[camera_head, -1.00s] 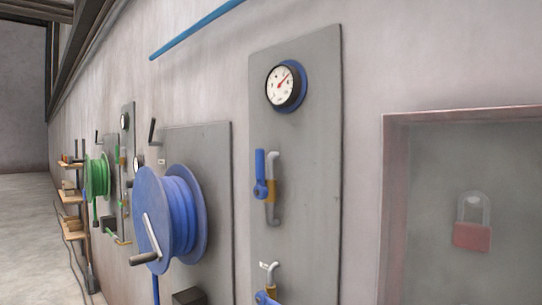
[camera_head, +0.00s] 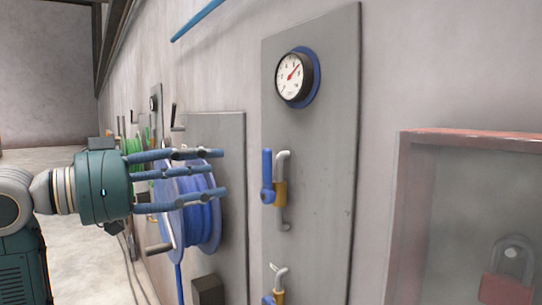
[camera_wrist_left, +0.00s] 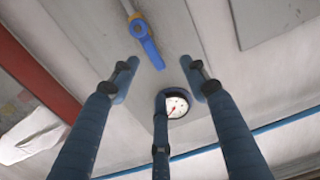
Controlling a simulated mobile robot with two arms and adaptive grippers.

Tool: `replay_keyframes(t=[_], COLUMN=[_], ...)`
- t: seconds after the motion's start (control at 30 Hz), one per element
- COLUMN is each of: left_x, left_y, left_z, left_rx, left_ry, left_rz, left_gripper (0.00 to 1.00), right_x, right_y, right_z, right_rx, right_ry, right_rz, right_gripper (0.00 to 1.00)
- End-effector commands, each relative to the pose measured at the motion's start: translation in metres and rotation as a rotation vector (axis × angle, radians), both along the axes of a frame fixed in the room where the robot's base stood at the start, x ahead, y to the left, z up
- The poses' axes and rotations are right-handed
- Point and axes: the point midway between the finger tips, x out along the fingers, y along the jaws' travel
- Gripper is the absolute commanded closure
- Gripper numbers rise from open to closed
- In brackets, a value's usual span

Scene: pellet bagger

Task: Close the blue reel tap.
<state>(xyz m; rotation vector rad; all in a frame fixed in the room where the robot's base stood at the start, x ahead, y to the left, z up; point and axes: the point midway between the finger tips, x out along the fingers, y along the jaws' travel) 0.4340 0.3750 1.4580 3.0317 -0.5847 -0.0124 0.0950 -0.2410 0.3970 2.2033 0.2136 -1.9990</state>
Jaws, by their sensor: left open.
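A tap with an upright blue handle (camera_head: 267,178) sits on a brass valve body (camera_head: 280,194) and grey pipe, on the tall grey wall panel. A second blue-handled tap (camera_head: 268,299) shows partly at the bottom edge; I cannot tell which one serves the reel. My left gripper (camera_head: 218,172) is open and empty, left of the upper tap and apart from it, in front of the blue reel (camera_head: 203,222). In the left wrist view the blue handle (camera_wrist_left: 147,45) lies beyond the spread fingers (camera_wrist_left: 163,85). My right gripper is not in view.
A round gauge (camera_head: 294,78) is above the upper tap. The blue reel's crank (camera_head: 157,248) sticks out below my left gripper. A red-framed wall box (camera_head: 398,215) with a red padlock (camera_head: 506,288) is at the right. Floor is open at the left.

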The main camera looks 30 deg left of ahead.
Motion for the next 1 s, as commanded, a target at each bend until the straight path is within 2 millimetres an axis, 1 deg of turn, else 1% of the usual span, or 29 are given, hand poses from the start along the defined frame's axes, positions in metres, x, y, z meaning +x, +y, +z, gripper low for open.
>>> replay_keyframes(t=[0.03,0.07,0.17,0.27,0.37,0.5,0.63,0.8,1.0], left_x=[-0.011,-0.014,-0.012,0.002,0.021,0.046,0.064,0.078,0.082], left_y=[-0.008,-0.011,-0.017,-0.023,-0.03,-0.041,-0.048,-0.053,-0.055], left_z=[0.006,0.007,0.009,0.01,0.011,0.011,0.01,0.008,0.006], left_rx=[0.032,0.044,0.055,0.054,0.052,0.05,0.052,0.052,0.054], left_ry=[-0.012,-0.016,-0.018,-0.016,-0.015,-0.015,-0.016,-0.017,-0.019], left_rz=[-0.005,-0.008,-0.013,-0.015,-0.015,-0.016,-0.015,-0.013,-0.012], left_gripper=[0.54,0.54,0.54,0.54,0.54,0.54,0.54,0.54,0.54], right_x=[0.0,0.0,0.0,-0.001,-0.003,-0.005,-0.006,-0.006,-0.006], right_y=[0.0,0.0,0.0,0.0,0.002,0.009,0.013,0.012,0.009], right_z=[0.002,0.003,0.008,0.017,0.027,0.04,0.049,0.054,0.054], right_rx=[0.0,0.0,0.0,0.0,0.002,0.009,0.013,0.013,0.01], right_ry=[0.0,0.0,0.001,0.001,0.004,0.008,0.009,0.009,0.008], right_rz=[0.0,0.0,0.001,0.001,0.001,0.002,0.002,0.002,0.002], right_gripper=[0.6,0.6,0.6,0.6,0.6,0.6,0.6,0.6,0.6])
